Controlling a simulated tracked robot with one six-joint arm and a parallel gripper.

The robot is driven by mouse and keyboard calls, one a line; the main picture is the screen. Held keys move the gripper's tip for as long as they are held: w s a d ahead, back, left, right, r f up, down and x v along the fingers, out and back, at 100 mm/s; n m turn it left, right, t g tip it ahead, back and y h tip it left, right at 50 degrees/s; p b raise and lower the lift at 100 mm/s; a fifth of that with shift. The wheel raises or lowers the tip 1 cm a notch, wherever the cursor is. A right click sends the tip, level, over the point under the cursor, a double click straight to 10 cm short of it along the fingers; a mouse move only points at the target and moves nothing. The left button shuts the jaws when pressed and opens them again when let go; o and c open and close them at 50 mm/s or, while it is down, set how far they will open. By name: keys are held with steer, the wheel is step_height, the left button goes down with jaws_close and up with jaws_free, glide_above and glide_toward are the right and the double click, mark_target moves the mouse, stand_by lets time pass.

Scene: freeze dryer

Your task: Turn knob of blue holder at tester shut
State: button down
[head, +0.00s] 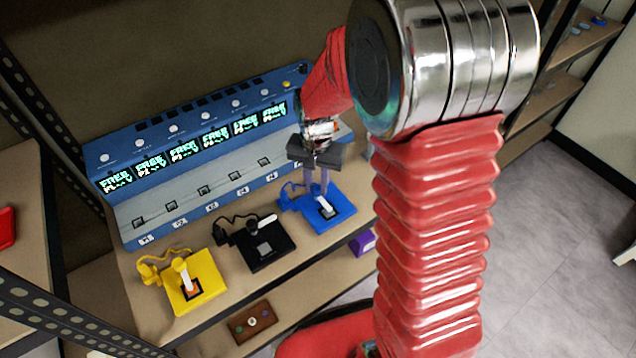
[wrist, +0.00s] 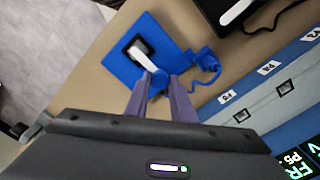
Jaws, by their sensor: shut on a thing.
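The blue holder (head: 335,212) lies flat on the bench in front of the tester (head: 190,150), rightmost of three holders. It also shows in the wrist view (wrist: 176,42). My gripper (head: 318,192) comes down over the holder. In the wrist view its two purple-grey fingers (wrist: 160,90) are shut on the knob, one on each side. The fingers hide part of the knob.
A black holder (head: 280,249) and a yellow holder (head: 212,290) lie to the left on the same bench. The tester has a row of lit screens and several ports. A purple object (head: 363,243) and a brown box (head: 251,320) sit lower down.

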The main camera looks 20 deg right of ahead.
mark_target(316, 187)
steer(key=shift+w+r, duration=0.1)
steer(key=shift+w, duration=0.1)
steer(key=c, duration=1.9)
jaws_free()
steer(key=o, duration=0.4)
steer(key=shift+s, duration=0.1)
step_height(316, 187, up, 14)
steer(key=shift+f, duration=0.2)
